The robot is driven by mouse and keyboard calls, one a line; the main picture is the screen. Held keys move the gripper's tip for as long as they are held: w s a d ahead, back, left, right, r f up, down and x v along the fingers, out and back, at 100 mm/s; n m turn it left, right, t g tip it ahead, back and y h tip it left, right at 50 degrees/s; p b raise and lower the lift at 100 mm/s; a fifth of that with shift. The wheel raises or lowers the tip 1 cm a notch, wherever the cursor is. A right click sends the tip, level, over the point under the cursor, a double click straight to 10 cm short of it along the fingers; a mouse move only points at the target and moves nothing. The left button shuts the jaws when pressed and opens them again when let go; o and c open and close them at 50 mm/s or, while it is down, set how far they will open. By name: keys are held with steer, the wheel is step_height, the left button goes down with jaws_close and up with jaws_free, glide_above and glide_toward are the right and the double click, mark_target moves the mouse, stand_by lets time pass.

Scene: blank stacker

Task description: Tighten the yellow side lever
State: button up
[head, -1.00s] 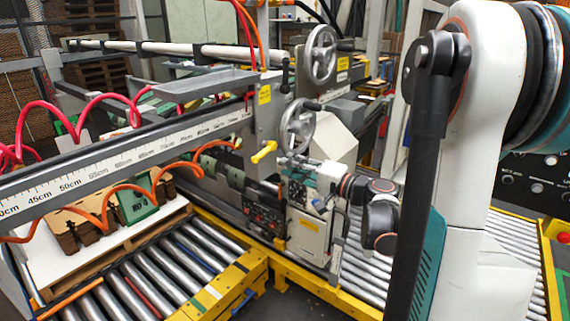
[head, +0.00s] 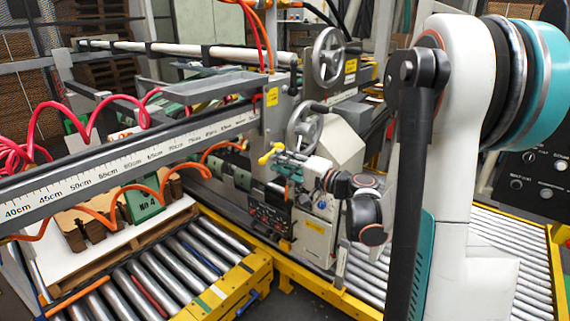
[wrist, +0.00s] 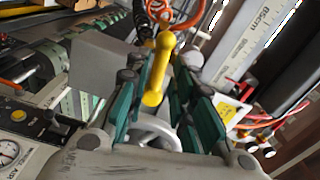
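A gap shows beside the lever, and contact with the pads cannot be made out. In the head view my gripper (head: 281,163) is right at the lever, and its fingers are small and partly hidden.
Two grey handwheels (head: 328,57) sit on the post close to my gripper; the lower one (head: 304,124) is nearest. A ruler beam (head: 130,160) with orange coiled hoses runs left. A control panel (head: 270,219) lies below. Roller conveyors (head: 180,262) fill the lower left.

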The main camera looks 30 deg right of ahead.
steer(key=w+d+f+n+b, duration=0.4)
steer(key=w+n, duration=0.1)
steer(key=n, duration=1.2)
steer(key=v, duration=0.8)
steer(key=shift+s+m, duration=0.3)
steer(key=shift+s, duration=0.05)
stand_by(0.6)
stand_by(0.3)
